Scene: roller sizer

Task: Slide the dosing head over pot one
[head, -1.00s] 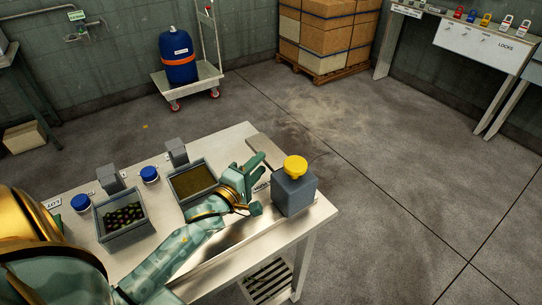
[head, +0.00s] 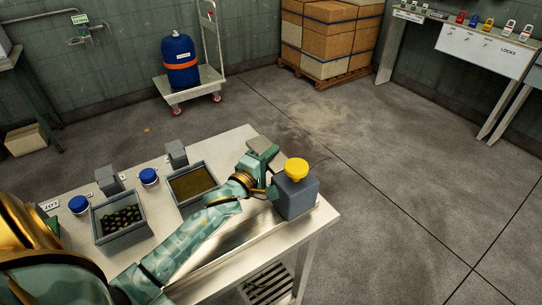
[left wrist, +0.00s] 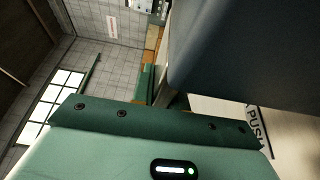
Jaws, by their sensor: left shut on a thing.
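The dosing head appears to be the grey block (head: 296,198) with a yellow knob (head: 297,170) at the right end of the steel table. My left gripper (head: 268,178) is at its left side, shut on it; the contact is partly hidden by the hand. In the left wrist view, the dark block (left wrist: 250,50) fills the upper right, close to my green gripper parts (left wrist: 150,122). Two small blue-capped pots (head: 79,204) (head: 148,176) stand by the bins; I cannot tell which is pot one. My right gripper is not in view.
A grey bin of round greenish pieces (head: 122,240) and a bin of brown material (head: 212,172) stand on the table. Two grey blocks (head: 108,180) (head: 177,154) stand behind them. A bare steel strip (head: 215,250) runs along the front. A "PUSH" label (left wrist: 256,128) lies beside the block.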

